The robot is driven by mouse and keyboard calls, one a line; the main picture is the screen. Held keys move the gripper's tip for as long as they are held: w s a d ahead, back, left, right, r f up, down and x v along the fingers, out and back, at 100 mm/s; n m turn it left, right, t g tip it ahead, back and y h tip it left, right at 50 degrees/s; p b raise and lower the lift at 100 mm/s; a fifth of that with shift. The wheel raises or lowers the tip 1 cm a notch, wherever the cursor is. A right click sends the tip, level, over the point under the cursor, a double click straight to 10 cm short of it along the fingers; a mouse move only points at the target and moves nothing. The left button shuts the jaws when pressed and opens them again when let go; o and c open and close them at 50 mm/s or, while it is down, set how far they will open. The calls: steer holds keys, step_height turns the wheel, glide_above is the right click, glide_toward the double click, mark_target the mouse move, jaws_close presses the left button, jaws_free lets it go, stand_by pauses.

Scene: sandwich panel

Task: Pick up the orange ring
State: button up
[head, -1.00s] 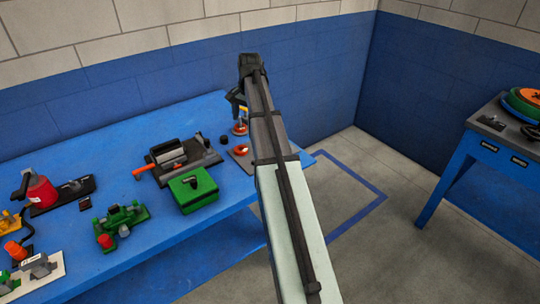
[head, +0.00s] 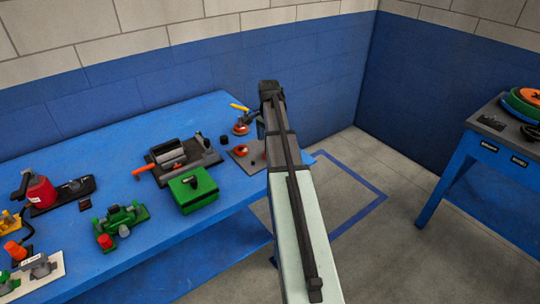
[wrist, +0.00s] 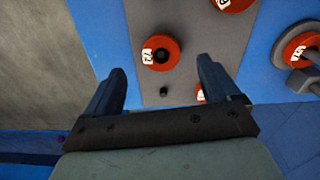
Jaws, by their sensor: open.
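An orange ring with a white label (wrist: 160,53) lies on a grey plate, around a dark peg, in the wrist view. Small orange round pieces show on the blue table in the head view, one on a grey plate (head: 240,151). More labelled orange pieces show in the wrist view at the top (wrist: 234,4), at the right (wrist: 302,49) and partly behind the right finger (wrist: 201,95). My gripper (wrist: 160,82) is open and empty, its fingers either side of the plate's near part. In the head view my arm partly hides my gripper (head: 260,122).
A green box (head: 193,190), a dark tray with a roller (head: 172,157) and a green device (head: 121,224) stand on the blue table (head: 175,250). A second table at right holds another orange ring (head: 526,91) on a green disc. Floor shows between the tables.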

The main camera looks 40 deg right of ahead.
steer(key=shift+d+f, duration=0.2)
steer(key=shift+f, duration=1.25)
steer(key=shift+d+f, duration=0.15)
steer(key=shift+f, duration=1.25)
steer(key=c, duration=1.2)
